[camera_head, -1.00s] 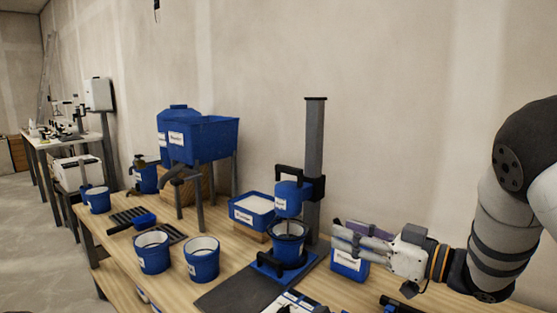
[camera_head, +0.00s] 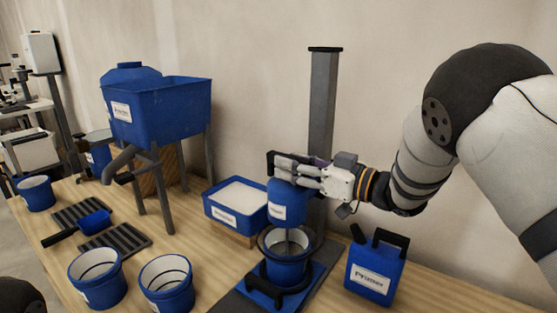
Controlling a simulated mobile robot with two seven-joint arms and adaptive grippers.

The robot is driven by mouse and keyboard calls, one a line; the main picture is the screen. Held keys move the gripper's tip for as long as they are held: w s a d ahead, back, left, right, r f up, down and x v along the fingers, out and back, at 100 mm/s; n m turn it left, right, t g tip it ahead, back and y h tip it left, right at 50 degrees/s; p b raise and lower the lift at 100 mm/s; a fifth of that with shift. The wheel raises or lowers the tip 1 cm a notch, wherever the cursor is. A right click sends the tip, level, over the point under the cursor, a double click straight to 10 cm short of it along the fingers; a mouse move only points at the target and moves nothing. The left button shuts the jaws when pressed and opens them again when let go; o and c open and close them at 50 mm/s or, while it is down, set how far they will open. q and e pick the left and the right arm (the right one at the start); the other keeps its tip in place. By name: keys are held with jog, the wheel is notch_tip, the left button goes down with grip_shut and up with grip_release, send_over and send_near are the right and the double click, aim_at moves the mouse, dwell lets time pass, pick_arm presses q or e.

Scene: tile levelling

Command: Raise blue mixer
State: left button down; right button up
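The blue mixer (camera_head: 287,205) is a blue motor head on a tall grey column (camera_head: 322,100) at the middle of the bench. A blue bucket (camera_head: 284,273) stands under the mixer head on the blue base. My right gripper (camera_head: 278,168) comes in from the right, with its fingers at the mixer's black handle, just above the blue head. The fingers overlap the handle in this view, and I cannot tell whether they are closed around it. A dark rounded part at the lower left edge may belong to my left arm; the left gripper does not show.
A blue Primer can (camera_head: 376,272) stands right of the mixer. A blue tray of white material (camera_head: 237,206) is left of it. Two blue buckets (camera_head: 97,280) (camera_head: 167,287) stand at the front left. A blue hopper (camera_head: 158,112) on legs stands behind them.

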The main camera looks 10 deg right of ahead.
aim_at(269, 156)
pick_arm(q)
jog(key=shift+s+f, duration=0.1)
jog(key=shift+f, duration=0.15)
pick_arm(e)
jog(key=shift+x, duration=1.9)
jog(key=shift+d, duration=0.1)
grip_shut()
jog(key=shift+w+r, duration=0.1)
